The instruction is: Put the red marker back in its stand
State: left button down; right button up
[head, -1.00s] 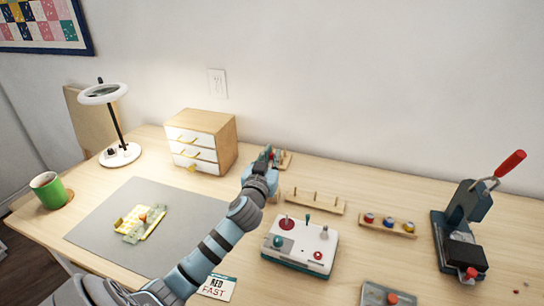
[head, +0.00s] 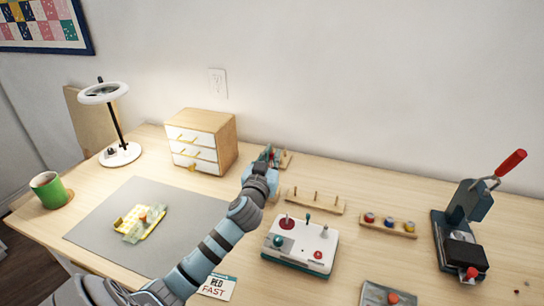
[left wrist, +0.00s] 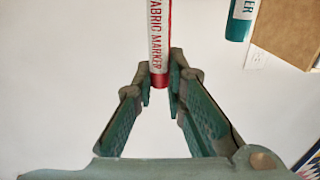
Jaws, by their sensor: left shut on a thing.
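My left gripper (head: 268,155) is at the back of the table, just right of the small drawer cabinet. In the left wrist view its fingertips (left wrist: 161,85) are shut on the red end of a white-and-red fabric marker (left wrist: 158,35). The marker's other end is out of that view. A wooden stand (head: 287,160) shows partly behind the gripper in the head view; the gripper hides much of it. A teal marker (left wrist: 240,18) shows apart from the held one in the wrist view. Whether the red marker touches the stand cannot be told. My right gripper is not in view.
The drawer cabinet (head: 218,133) stands close left of the gripper. A pegged wooden rack (head: 330,205), a control box (head: 322,257) with knobs, a spool rack (head: 405,233) and a lever press (head: 460,245) stand to the right. A card (head: 218,287) lies in front.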

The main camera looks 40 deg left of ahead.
aim_at(272, 167)
pick_arm(q)
jog(key=shift+f+b, duration=1.8)
jog(key=shift+f, duration=0.15)
dwell(3.1)
jog(key=c, duration=1.6)
grip_release()
jog(key=shift+o, duration=0.2)
jog(key=v, duration=1.2)
